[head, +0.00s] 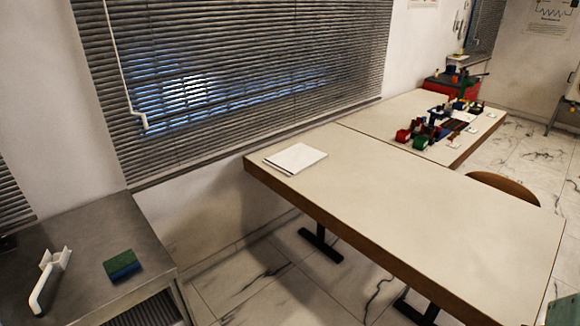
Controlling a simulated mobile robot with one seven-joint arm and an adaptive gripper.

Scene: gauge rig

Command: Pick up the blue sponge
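The blue sponge (124,271) lies on a grey metal-topped counter (92,232) at the lower left in the head view. Its top is green and its front side is blue. It lies flat near the counter's front right part, with bare counter around it. My gripper is not in view, so its place relative to the sponge and its state do not show.
A white long-handled object (47,281) lies left of the sponge. A large beige table (400,200) with white papers (295,158) stands to the right, across a floor gap. Several small colored items (437,127) sit on the table behind. Window blinds (230,70) hang along the wall.

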